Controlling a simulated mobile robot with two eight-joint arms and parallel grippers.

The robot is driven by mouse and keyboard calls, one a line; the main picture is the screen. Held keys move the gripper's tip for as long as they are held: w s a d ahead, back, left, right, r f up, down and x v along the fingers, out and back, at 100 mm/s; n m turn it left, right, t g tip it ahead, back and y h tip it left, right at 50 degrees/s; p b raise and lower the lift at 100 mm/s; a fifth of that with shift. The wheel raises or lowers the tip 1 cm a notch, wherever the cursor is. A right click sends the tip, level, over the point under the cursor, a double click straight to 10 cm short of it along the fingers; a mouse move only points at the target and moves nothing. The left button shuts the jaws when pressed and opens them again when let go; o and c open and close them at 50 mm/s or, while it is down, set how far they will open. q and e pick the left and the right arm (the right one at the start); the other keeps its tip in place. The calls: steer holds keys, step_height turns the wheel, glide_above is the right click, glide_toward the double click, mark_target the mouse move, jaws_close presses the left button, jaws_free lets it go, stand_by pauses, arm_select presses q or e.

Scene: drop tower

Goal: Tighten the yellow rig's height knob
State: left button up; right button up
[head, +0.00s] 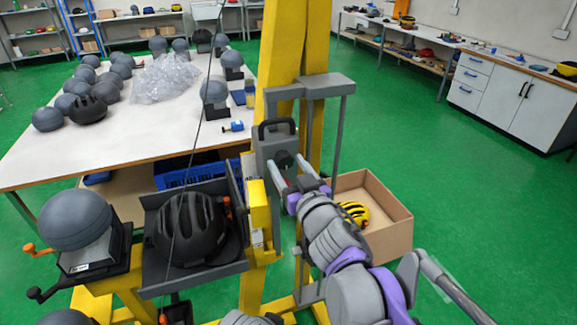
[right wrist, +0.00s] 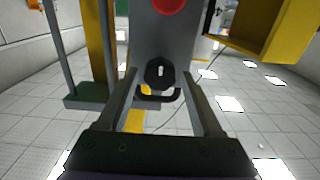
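The yellow rig (head: 284,45) stands upright in the middle of the head view, with a grey carriage block (head: 265,150) on it. The dark height knob (head: 283,159) is on the block's face, partly hidden by my right gripper (head: 291,166). In the right wrist view the black lobed knob (right wrist: 160,73) lies between the two spread fingers (right wrist: 162,80), with a gap showing on each side. My right gripper is open; I cannot tell how far the fingertips reach around the knob. A black handle loop (right wrist: 158,97) shows by the knob. My left gripper is not in view.
A black helmet (head: 186,230) sits in a grey tray beside a grey headform (head: 76,218) at left. A white table (head: 120,135) with headforms stands behind. Green floor is clear at right.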

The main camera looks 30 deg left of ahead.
jaws_close()
steer(key=n, duration=0.4)
steer(key=shift+n, duration=0.3)
steer(key=n+p, duration=0.1)
steer(key=n, duration=0.3)
steer(key=shift+n, duration=0.3)
steer(key=n+p, duration=0.2)
steer(key=n, duration=0.2)
steer(key=shift+r, duration=0.1)
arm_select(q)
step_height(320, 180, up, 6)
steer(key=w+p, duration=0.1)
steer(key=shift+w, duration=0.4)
arm_select(e)
steer(key=shift+n, duration=2.3)
arm_select(q)
steer(key=shift+p, duration=0.3)
